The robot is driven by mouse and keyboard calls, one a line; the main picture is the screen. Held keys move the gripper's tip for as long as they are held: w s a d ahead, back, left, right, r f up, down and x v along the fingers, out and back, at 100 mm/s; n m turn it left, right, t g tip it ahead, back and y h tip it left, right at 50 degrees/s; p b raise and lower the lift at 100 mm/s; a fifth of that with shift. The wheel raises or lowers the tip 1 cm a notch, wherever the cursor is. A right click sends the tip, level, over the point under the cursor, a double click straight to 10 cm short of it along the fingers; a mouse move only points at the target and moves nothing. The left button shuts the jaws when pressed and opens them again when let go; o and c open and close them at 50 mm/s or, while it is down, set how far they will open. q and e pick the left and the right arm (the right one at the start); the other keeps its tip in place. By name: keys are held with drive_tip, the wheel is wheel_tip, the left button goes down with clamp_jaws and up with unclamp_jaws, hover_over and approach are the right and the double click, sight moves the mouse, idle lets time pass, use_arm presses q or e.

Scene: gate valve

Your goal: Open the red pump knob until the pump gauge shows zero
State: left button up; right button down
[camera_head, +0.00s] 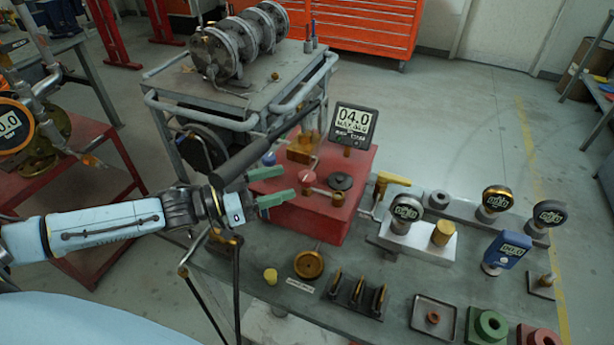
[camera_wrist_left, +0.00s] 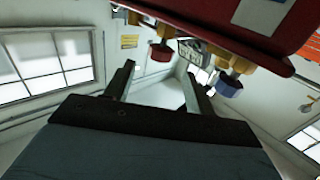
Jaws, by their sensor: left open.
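The red pump box (camera_head: 325,215) stands on the workbench, with its square black gauge (camera_head: 353,125) on top reading 04.0. My left gripper (camera_head: 270,187) is open and empty, its green fingers pointing at the near left side of the box. In the left wrist view, a red knob (camera_wrist_left: 160,53) on a brass stem shows beyond the left finger, and a blue knob (camera_wrist_left: 228,86) shows near the right finger. Neither is between the fingers. My right gripper is out of view.
A yellow-handled valve (camera_head: 390,180) and several round gauges stand right of the box. A brass wheel (camera_head: 309,264) and a black rack (camera_head: 357,297) lie in front. A grey cart (camera_head: 235,100) with a flanged pipe is behind. A red stand (camera_head: 85,205) is at left.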

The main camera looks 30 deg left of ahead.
sight(299, 178)
use_arm(q)
drive_tip(key=shift+x, duration=3.5)
drive_tip(key=c, duration=1)
